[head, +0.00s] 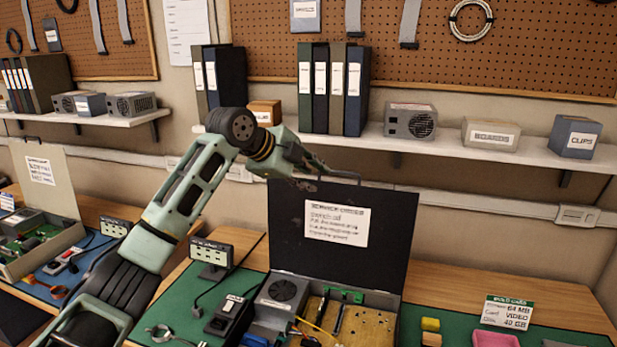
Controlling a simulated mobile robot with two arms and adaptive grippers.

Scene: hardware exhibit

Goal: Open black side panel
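The black side panel (385,240) stands upright at the back of an open computer case (300,268). It carries a white printed label (337,223). Inside the case are a grey fan unit (283,292), a tan board and a green card. My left arm comes in from the left, and my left gripper (318,172) is at the panel's upper left edge. A thin dark curved piece shows beside the gripper along the top edge. The fingertips are small and dark against the panel, so I cannot tell whether they touch or grip it. My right gripper is out of view.
A green mat (450,328) lies under the case, with a pink tray (495,339), a yellow block and a sign (507,312) at the right. A small power strip (211,252) stands at the left. A wall shelf (450,146) with binders and boxes runs behind the panel.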

